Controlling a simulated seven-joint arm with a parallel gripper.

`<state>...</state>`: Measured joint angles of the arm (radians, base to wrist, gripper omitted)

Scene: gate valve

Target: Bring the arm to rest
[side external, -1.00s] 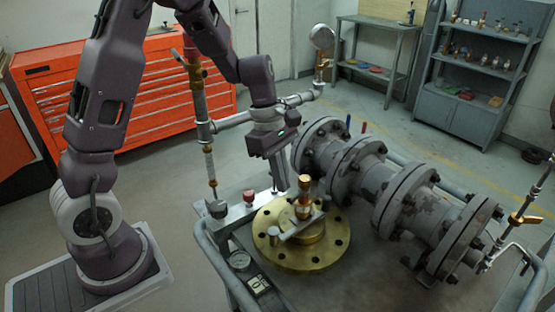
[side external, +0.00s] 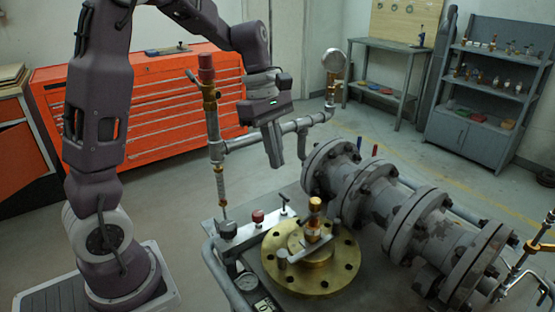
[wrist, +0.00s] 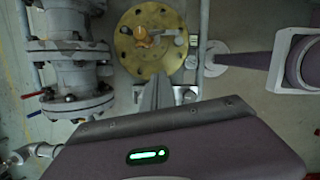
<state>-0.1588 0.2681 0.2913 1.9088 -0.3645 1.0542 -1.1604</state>
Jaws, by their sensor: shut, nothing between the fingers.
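My gripper (side external: 277,163) is shut and empty. Its fingers point down and hang in the air above and behind the brass flange (side external: 342,274), clear of it, in the side view. The flange carries a brass-topped stem (side external: 314,210) with a small grey crossbar. In the wrist view my gripper's fingers (wrist: 160,80) show as one closed pair, overlapping the lower edge of the flange (wrist: 150,65) in the picture. The stem's brass knob (wrist: 141,36) shows there too.
A large grey flanged pipe (side external: 400,205) lies right of the brass flange. A vertical pipe (side external: 213,130) with a side branch stands just left of my gripper. A red tool chest (side external: 150,98), a workbench (side external: 385,48) and a shelf (side external: 480,95) stand behind. Open floor lies between.

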